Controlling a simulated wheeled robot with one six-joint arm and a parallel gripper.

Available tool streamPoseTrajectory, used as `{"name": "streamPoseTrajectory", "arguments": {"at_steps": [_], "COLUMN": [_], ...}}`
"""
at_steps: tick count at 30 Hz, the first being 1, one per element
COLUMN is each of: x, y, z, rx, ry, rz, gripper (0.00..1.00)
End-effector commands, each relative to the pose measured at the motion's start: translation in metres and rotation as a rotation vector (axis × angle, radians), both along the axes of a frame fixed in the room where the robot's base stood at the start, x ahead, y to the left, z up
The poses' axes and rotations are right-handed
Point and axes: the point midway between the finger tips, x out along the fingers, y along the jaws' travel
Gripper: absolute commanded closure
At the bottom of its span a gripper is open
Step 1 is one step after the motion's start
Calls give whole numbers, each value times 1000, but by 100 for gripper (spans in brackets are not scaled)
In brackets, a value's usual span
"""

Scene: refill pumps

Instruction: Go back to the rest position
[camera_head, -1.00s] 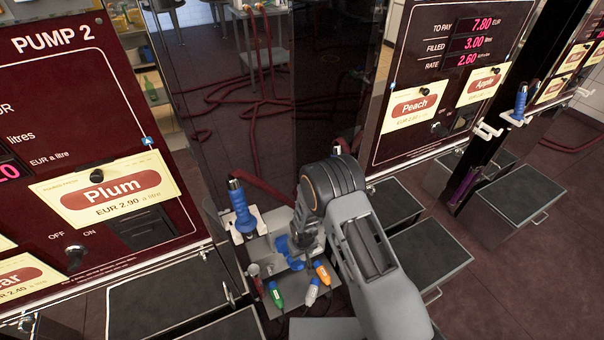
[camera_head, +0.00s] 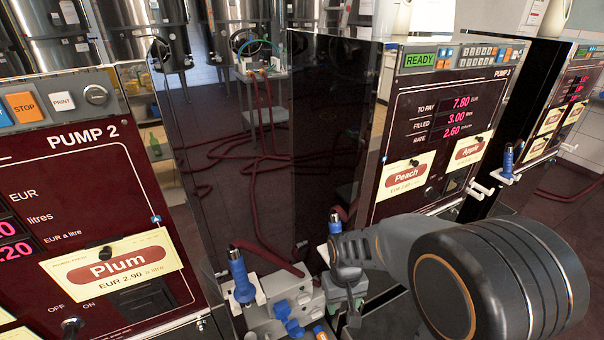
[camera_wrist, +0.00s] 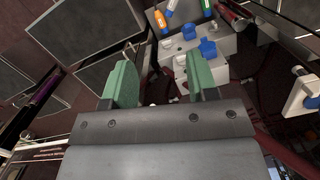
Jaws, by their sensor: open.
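My gripper shows in the wrist view (camera_wrist: 158,85) with its two green fingers wide apart and nothing between them. In the head view my gripper (camera_head: 346,296) hangs below my wrist, partly hidden by my arm links. It is close to the right of a grey fixture (camera_head: 270,325) with blue parts, and apart from it as far as I can see. In the wrist view the fixture and its blue parts (camera_wrist: 208,48) lie beyond the fingers.
A blue-handled nozzle (camera_head: 240,275) stands in a holder left of the fixture. Pump 2 (camera_head: 90,200) stands left and another pump (camera_head: 440,130) right, its screen reading READY. Grey boxes (camera_wrist: 97,45) stand on the floor. Dark red hoses (camera_head: 255,140) lie on the floor behind.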

Motion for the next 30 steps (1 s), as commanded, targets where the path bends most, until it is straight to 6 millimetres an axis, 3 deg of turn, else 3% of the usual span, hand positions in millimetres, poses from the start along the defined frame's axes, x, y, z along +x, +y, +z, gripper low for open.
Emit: {"name": "streamPoseTrajectory", "arguments": {"at_steps": [1,6,15,22,30], "x": [-6,-27,-44,-45,-45], "y": [-8,-31,-55,-63,-64], "z": [30,92,165,191,191], "rx": [7,25,48,52,51], "ry": [-35,-141,-358,-439,-441], "rz": [-25,-93,-179,-210,-216], "gripper": [47,47,47,47,47]}}
